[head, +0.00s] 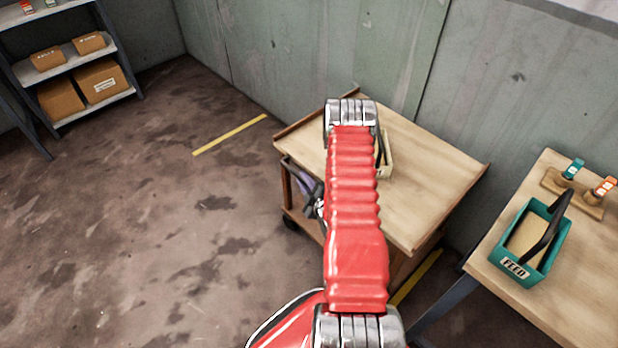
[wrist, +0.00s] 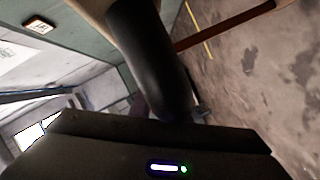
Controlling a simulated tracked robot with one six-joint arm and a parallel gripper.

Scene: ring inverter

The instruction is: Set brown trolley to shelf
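The brown trolley (head: 430,165) has a light wooden top with a brown rim and stands against the grey wall, right of centre in the head view. My red arm crosses in front of it and hides part of it. My gripper (head: 314,202) shows only partly, left of the arm, at the trolley's near left side by its dark handle. In the wrist view a thick black rounded piece fills the upper middle, close to the camera. Whether my fingers are around the handle is hidden. The shelf (head: 75,62) stands at the far upper left.
A cream tray (head: 387,168) with a black handle sits on the trolley, partly hidden. Cardboard boxes (head: 100,82) stand on the shelf. A table (head: 497,262) at right holds a teal FEED box (head: 537,262). Stained floor (head: 150,220) is clear at left, with a yellow line (head: 228,135).

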